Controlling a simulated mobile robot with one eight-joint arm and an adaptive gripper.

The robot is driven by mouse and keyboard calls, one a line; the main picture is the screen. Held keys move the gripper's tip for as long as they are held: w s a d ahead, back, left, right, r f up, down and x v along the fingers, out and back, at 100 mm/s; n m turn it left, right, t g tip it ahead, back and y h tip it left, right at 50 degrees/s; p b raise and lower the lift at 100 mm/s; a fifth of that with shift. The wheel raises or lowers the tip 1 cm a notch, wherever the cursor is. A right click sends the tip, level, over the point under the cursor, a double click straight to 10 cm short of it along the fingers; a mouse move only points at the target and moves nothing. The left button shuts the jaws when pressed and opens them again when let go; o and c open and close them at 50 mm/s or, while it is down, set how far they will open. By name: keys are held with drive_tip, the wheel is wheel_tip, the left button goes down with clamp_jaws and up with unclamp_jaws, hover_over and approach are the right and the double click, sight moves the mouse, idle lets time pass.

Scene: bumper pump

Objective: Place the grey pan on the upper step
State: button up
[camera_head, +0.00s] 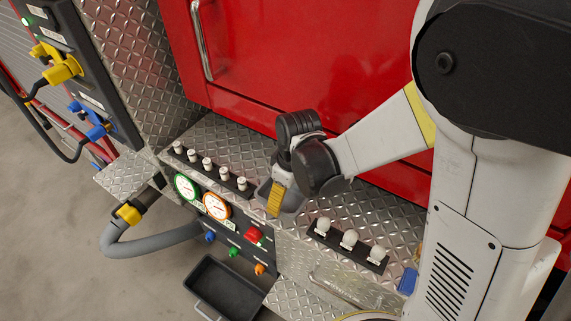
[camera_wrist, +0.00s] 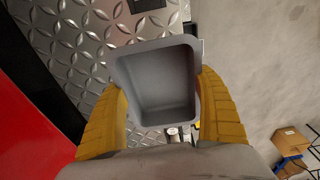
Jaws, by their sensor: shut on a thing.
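The grey pan (camera_wrist: 155,68) is a deep rectangular dish with rounded corners, and its inside looks empty in the wrist view. My gripper (camera_wrist: 162,88) has its yellow fingers shut on opposite sides of the pan. In the head view, my gripper (camera_head: 278,198) hangs over the front part of the upper step (camera_head: 238,150), a diamond-plate ledge below the red body. The pan (camera_head: 263,190) is partly hidden there by a yellow finger. I cannot tell whether the pan touches the ledge.
Rows of white-topped levers (camera_head: 210,166) and (camera_head: 349,240) stand on the ledge either side of my gripper. Gauges (camera_head: 216,206) and coloured knobs are on the front panel. A red wall (camera_head: 290,60) rises behind. A black tray (camera_head: 225,288) lies below.

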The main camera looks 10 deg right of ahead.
sight(288, 199)
drive_tip(key=w+f, duration=0.1)
drive_tip(key=w+d+f, duration=0.1)
drive_tip(key=w, duration=0.1)
drive_tip(key=shift+f+b, duration=0.9)
drive_tip(key=shift+f, duration=1)
drive_tip(key=shift+f, duration=0.2)
drive_tip(key=o, duration=1.3)
drive_tip(key=shift+o, duration=0.2)
drive_tip(key=r+p, duration=0.1)
drive_tip(key=r, duration=0.3)
drive_tip(key=r+p, duration=0.1)
drive_tip(key=r, duration=0.3)
drive_tip(key=s+d+r+p, duration=0.1)
drive_tip(key=r, duration=0.3)
drive_tip(key=shift+r+p, duration=0.2)
drive_tip(key=shift+p, duration=0.1)
drive_tip(key=shift+f, duration=0.1)
